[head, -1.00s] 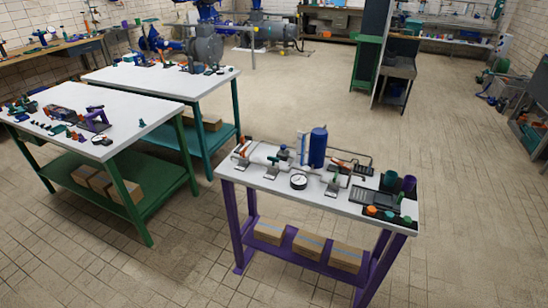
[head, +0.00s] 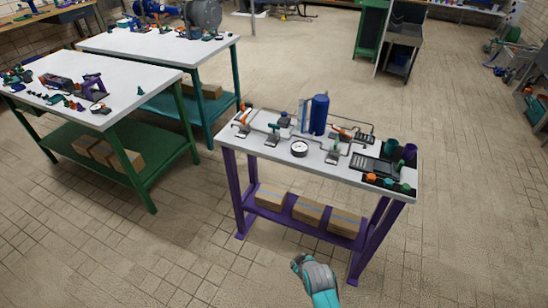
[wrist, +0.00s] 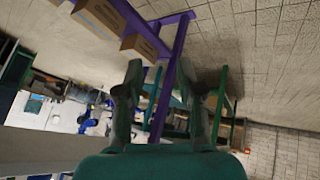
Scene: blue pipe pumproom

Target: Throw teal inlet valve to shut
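A pipe rig stands on the white-topped, purple-legged table in the head view. A small teal-handled valve (head: 272,132) is on its left part, in front of the pipes. A second teal or green handle (head: 336,147) stands right of the round gauge (head: 299,148). I cannot tell which one is the inlet valve, and the handle angles are too small to read. My gripper (wrist: 161,75) is open and empty in the wrist view, with its two fingers apart. My teal arm shows low in the head view, in front of the table and apart from the valves.
A blue tank (head: 319,114) and orange handles stand on the rig. A black tray (head: 388,183) with coloured parts and cups is at the table's right end. Cardboard boxes (head: 307,211) fill the lower shelf. Green-legged tables (head: 125,75) stand left. Floor in front is clear.

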